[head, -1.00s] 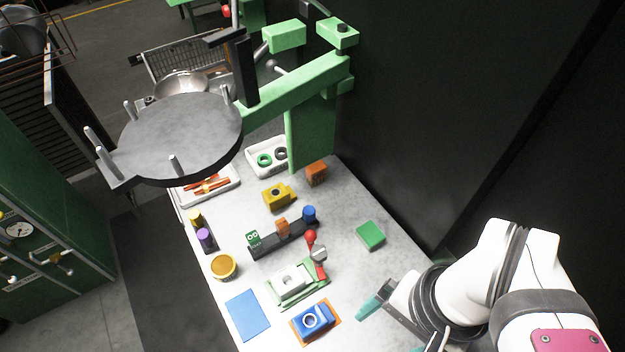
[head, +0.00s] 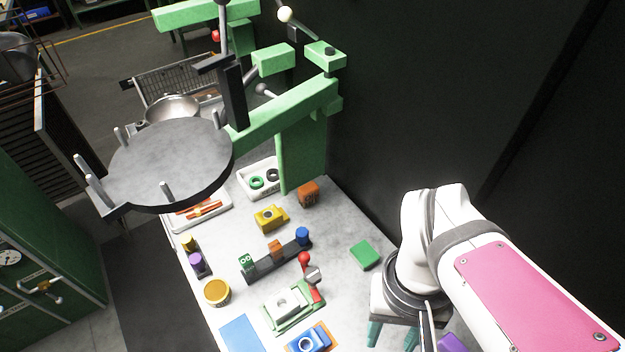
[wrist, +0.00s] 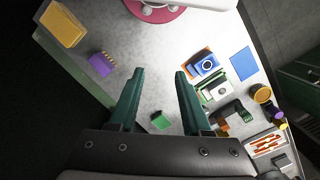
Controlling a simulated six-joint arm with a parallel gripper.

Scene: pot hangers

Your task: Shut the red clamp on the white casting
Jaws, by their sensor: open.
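The white casting (head: 288,304) sits in a green fixture (head: 273,317) on the grey bench. The red clamp (head: 316,296) stands at the fixture's right end, with its red knob (head: 304,258) up above a metal part. I cannot tell if the clamp touches the casting. My gripper (head: 392,336) is open and empty, to the right of the fixture and apart from it, fingers pointing down. In the wrist view my gripper (wrist: 159,73) spans bare bench; the casting (wrist: 218,91) lies to its right, the clamp's details too small to make out.
A blue part on an orange plate (head: 310,341) lies in front of the fixture. A black rack with small blocks (head: 266,267) is behind it. A green block (head: 364,255) and a purple block (wrist: 101,64) lie near my gripper. A dark wall rises to the right.

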